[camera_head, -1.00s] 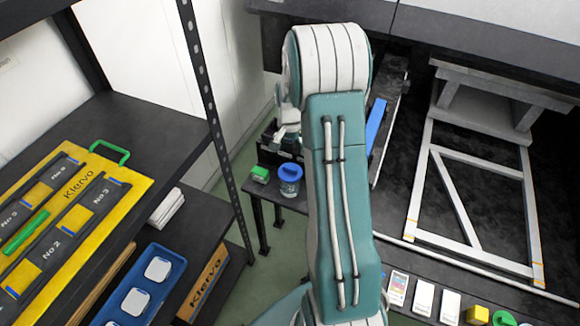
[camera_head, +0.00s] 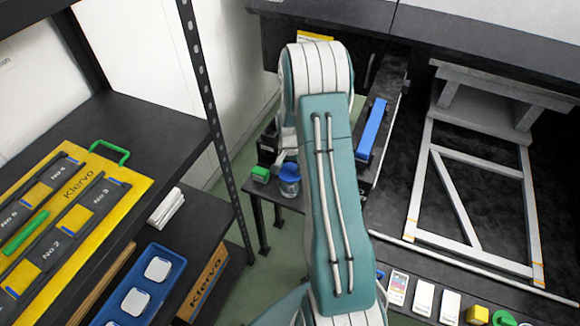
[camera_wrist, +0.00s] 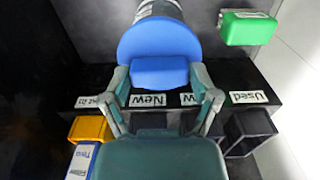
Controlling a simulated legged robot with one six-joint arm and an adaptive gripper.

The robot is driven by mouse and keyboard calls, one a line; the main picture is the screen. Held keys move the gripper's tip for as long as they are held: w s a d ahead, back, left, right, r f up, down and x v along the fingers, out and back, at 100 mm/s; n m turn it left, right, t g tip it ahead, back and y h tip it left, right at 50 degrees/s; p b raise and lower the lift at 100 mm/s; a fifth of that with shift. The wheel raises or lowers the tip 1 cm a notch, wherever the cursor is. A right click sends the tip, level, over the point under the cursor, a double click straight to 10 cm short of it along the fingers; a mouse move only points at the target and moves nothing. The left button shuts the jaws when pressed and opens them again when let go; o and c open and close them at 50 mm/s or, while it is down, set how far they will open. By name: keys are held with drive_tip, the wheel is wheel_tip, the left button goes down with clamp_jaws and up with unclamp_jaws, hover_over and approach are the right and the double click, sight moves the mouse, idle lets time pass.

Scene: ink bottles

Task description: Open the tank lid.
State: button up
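A clear jar with a round blue lid (camera_head: 289,173) stands on the dark low table, partly hidden by my arm in the head view. In the wrist view the blue lid (camera_wrist: 158,40) is large, with a blue block (camera_wrist: 160,73) on its near side and the pale jar body (camera_wrist: 158,8) beyond. My gripper (camera_wrist: 162,78) is open, its two fingers on either side of the blue block; I cannot tell whether they touch it. A blue bar (camera_head: 371,130) lies on a long black unit right of my arm. I cannot tell which blue part is the tank lid.
A green box (camera_wrist: 248,28) stands beside the jar. Black bins (camera_wrist: 250,132), a yellow bin (camera_wrist: 90,128) and upside-down labels such as "New" and "Used" are close to my gripper. A dark shelf (camera_head: 140,125) stands left; a grey frame (camera_head: 430,175) lies right.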

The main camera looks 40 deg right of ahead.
drive_tip(key=c, duration=0.4)
drive_tip(key=shift+c, duration=0.2)
drive_tip(key=shift+d, duration=0.1)
drive_tip(key=shift+w+d+r+g+y, duration=0.2)
drive_tip(key=shift+d+r+g+y, duration=0.25)
drive_tip(key=shift+y, duration=0.55)
drive_tip(key=shift+w+d+r+g+y, duration=0.1)
drive_tip(key=shift+w+r+g+y, duration=0.1)
drive_tip(key=shift+g+y, duration=0.65)
drive_tip(key=o, duration=1.3)
drive_tip(key=shift+c, duration=0.2)
drive_tip(key=shift+d+r, duration=0.1)
